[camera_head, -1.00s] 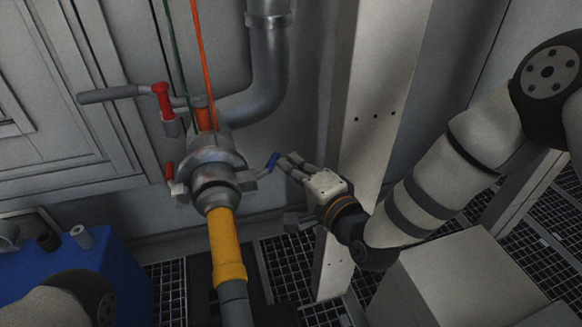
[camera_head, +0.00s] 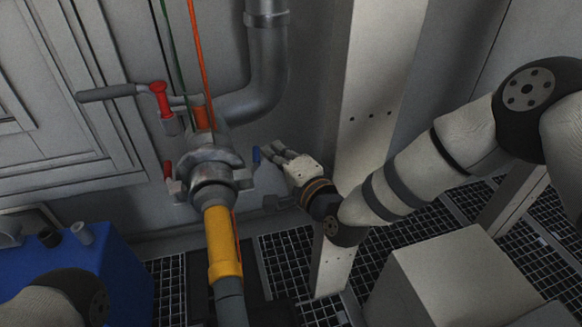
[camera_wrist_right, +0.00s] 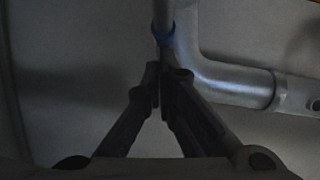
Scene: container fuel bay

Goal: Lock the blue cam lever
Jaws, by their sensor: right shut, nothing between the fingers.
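The blue cam lever (camera_head: 257,155) stands nearly upright at the right side of the grey metal coupling (camera_head: 212,165). It also shows as a dim blue patch in the right wrist view (camera_wrist_right: 163,37), just beyond the fingertips. My right gripper (camera_head: 278,150) is shut and empty, its fingertips just right of the blue lever. In the right wrist view its fingers (camera_wrist_right: 163,75) converge below the lever; I cannot tell whether they touch it. A red cam lever (camera_head: 168,170) stands at the coupling's left side. My left gripper is not in view.
A yellow hose collar (camera_head: 224,243) hangs below the coupling. A grey pipe (camera_head: 268,70) curves behind it. A red-hubbed valve handle (camera_head: 110,92) reaches left above. A pale post (camera_head: 365,110) stands behind my right arm. A blue box (camera_head: 125,275) is at lower left.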

